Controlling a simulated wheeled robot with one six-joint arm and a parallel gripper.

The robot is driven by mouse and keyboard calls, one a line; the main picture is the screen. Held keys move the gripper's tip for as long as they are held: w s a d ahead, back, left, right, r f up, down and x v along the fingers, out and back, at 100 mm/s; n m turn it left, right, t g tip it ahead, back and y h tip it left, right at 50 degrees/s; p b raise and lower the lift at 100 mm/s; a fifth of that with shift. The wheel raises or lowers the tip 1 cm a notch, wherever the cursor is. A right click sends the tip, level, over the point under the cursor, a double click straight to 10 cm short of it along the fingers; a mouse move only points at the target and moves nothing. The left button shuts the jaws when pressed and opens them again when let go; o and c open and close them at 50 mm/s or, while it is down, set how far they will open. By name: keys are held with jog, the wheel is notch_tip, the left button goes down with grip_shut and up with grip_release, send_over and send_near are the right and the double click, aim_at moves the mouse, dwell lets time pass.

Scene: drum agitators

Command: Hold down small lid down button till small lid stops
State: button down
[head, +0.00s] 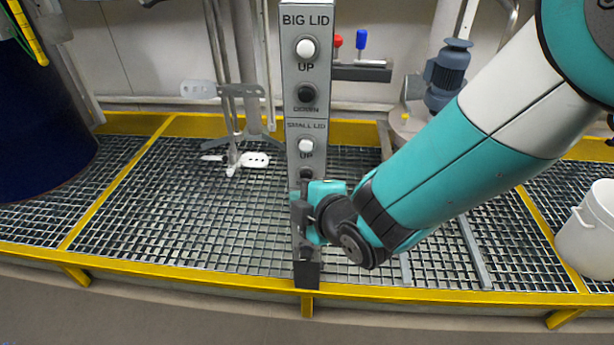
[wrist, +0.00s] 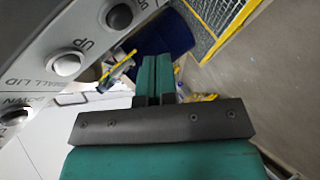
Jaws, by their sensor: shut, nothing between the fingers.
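The grey control panel (head: 305,70) stands upright in the middle of the head view. My gripper is shut and empty, in front of the panel just below that button. In the wrist view the closed teal fingers (wrist: 154,78) lie right of the panel face, with the white UP button (wrist: 67,63) and the dark down button (wrist: 14,116) at left. Contact with the button cannot be made out.
Above are the BIG LID white UP button (head: 306,48) and black DOWN button (head: 306,94). A dark blue drum (head: 40,120) is at left. Grey agitator parts (head: 240,140) hang behind the panel. A white bucket (head: 592,230) stands at right on the grating.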

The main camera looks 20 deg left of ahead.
jog(key=shift+s+d, duration=0.2)
jog(key=shift+s, duration=0.45)
jog(key=shift+s+d, duration=0.15)
jog(key=shift+s, duration=0.5)
jog(key=w+d+r+m+g+h, duration=0.1)
jog(key=d+r+m+h, duration=0.1)
jog(key=d+r+m, duration=0.4)
jog(key=d+r+m+g+h, duration=0.2)
jog(key=d+m, duration=0.2)
jog(key=d, duration=0.5)
jog(key=s+d+r+m+g+h, duration=0.1)
jog(key=s+d+r+m+g, duration=0.2)
jog(key=s+d, duration=0.4)
jog(key=s+d+r+m+g+h, duration=0.1)
jog(key=s+d+r+m+g, duration=0.1)
jog(key=s+d+r+m, duration=0.4)
notch_tip(320, 180, up, 21)
jog(key=s+d+n+p, duration=0.1)
jog(key=p, duration=2.1)
jog(key=shift+f+p, duration=0.2)
jog(key=shift+p, duration=0.15)
